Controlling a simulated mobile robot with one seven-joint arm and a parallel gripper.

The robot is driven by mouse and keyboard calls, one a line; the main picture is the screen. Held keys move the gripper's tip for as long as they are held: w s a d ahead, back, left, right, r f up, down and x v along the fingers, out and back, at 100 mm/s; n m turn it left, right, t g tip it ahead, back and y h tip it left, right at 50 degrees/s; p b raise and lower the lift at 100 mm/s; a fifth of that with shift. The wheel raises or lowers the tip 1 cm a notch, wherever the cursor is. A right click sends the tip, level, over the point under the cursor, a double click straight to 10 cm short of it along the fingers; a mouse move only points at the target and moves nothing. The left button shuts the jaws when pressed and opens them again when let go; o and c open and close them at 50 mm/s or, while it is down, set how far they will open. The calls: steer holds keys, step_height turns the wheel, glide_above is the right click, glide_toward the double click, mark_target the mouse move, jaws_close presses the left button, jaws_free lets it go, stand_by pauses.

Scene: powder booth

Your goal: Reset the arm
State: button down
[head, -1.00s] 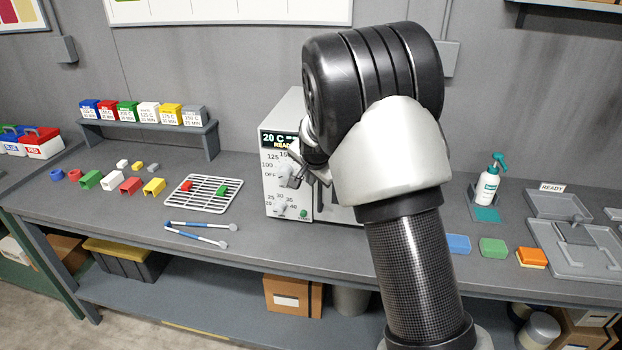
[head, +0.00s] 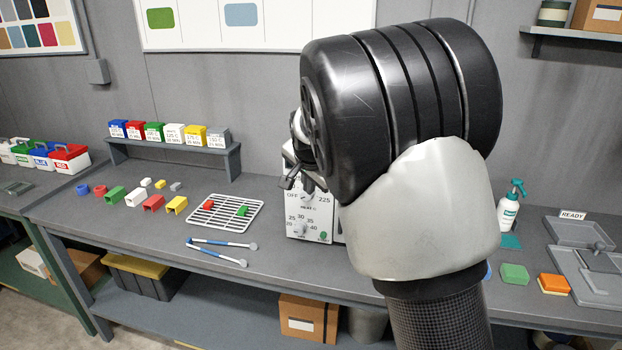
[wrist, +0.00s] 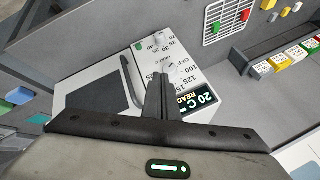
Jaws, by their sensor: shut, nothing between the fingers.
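My gripper shows in the wrist view (wrist: 160,92) with its two fingers together and nothing between them. In the head view my gripper (head: 290,180) is a small shape beside my large black and white arm, in front of the oven. The oven (head: 303,222), with dials and a green button, stands on the bench and is mostly hidden by my arm. In the wrist view the oven (wrist: 95,98) shows its door handle, dials and a display reading 20 C. No touch between the gripper and the oven can be made out.
A wire rack (head: 222,224) holds a red and a green piece. Blue-handled tongs (head: 218,254) lie in front of it. Several coloured blocks (head: 153,203) lie at left, below a shelf (head: 175,148) of labelled boxes. A spray bottle (head: 508,207) and grey trays (head: 580,233) stand at right.

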steer(key=s+d+r+n, duration=0.1)
steer(key=s+d+r, duration=0.2)
steer(key=s, duration=0.2)
steer(key=s+d+r+n, duration=0.1)
steer(key=s+d+r, duration=0.2)
steer(key=s, duration=0.3)
steer(key=s+d+n+g, duration=0.1)
steer(key=s+d+n, duration=0.1)
steer(key=s, duration=1.1)
steer(key=s+d+n, duration=0.3)
steer(key=s+n, duration=0.2)
steer(key=s, duration=0.9)
steer(key=shift+s+f+g, duration=0.25)
steer(key=shift+g, duration=0.15)
